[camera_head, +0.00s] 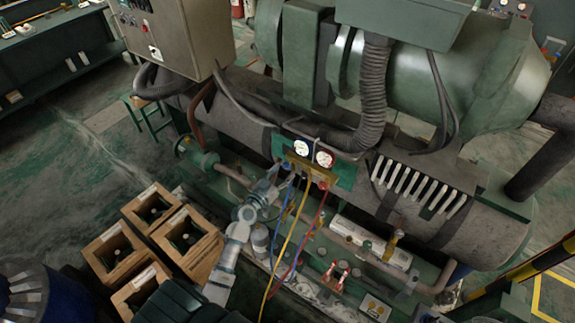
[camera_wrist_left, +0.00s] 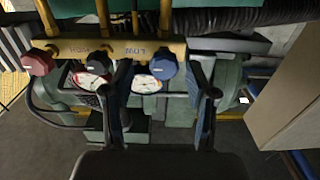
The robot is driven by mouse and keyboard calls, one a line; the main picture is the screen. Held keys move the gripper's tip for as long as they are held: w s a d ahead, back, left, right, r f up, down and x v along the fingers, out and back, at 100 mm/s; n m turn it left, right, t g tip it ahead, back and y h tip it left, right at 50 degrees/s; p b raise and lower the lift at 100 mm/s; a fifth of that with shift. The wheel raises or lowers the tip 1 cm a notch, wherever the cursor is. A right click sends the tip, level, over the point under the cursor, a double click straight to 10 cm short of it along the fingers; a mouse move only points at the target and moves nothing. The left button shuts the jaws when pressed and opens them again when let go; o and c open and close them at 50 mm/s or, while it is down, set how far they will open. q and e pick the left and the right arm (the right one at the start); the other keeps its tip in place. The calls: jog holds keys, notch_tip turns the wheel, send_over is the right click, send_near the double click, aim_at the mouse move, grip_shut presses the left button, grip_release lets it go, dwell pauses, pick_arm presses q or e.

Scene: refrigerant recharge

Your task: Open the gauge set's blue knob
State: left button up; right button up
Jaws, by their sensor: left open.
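The gauge set is a brass manifold (camera_head: 303,173) with two round gauges (camera_head: 312,152) on a green plate at the front of the machine. In the left wrist view it appears inverted, with the blue knob (camera_wrist_left: 163,64) under the "LOW" lettering and the red knob (camera_wrist_left: 38,62) at the left. My left gripper (camera_wrist_left: 160,76) is open; the blue knob appears between its two spread fingers, and I cannot tell whether they touch it. In the head view my left gripper (camera_head: 277,174) is beside the manifold's left end. My right gripper is out of view.
Blue, yellow (camera_head: 284,245) and red hoses hang from the manifold. A thick black corrugated hose (camera_head: 374,85) runs above it. A grey control box (camera_head: 180,35) stands at upper left. Wooden crates (camera_head: 113,250) sit on the floor at lower left.

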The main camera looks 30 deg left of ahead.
aim_at(285, 169)
pick_arm(q)
jog(key=shift+w, duration=1.25)
jog(key=shift+w+a+f, duration=0.1)
jog(key=shift+w+a, duration=0.05)
jog(key=shift+w, duration=0.25)
jog(key=shift+a, duration=0.25)
jog(key=shift+d, duration=0.3)
grip_shut()
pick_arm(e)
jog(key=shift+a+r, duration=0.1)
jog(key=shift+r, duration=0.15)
